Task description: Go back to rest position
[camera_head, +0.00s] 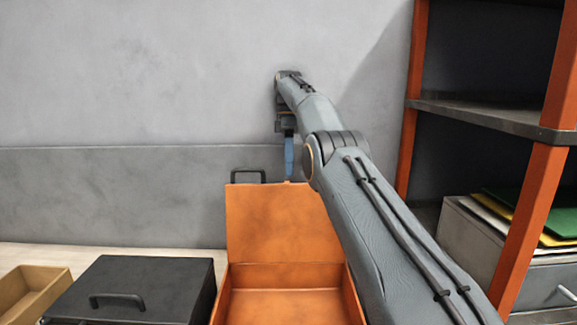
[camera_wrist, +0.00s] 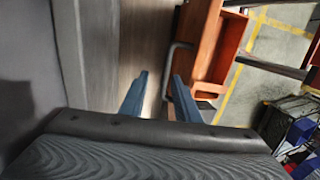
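My gripper (camera_head: 289,160) is raised near the grey wall, with its blue fingers pointing down just above the top edge of the orange box's upright lid in the head view. In the wrist view, my gripper (camera_wrist: 160,80) has its two blue fingers apart, with nothing seen between them. The open orange box (camera_head: 285,275) stands below, and the part of its inside that shows looks empty. A dark handle (camera_head: 248,172) shows at the lid's top, left of the fingers. My arm hides the box's right side.
A black case (camera_head: 150,275) with a handle stands left of the orange box, and a tan tray (camera_head: 30,288) is farther left. An orange-framed shelf (camera_head: 480,115) rises close to my arm on the right. The grey wall (camera_head: 130,80) is close behind.

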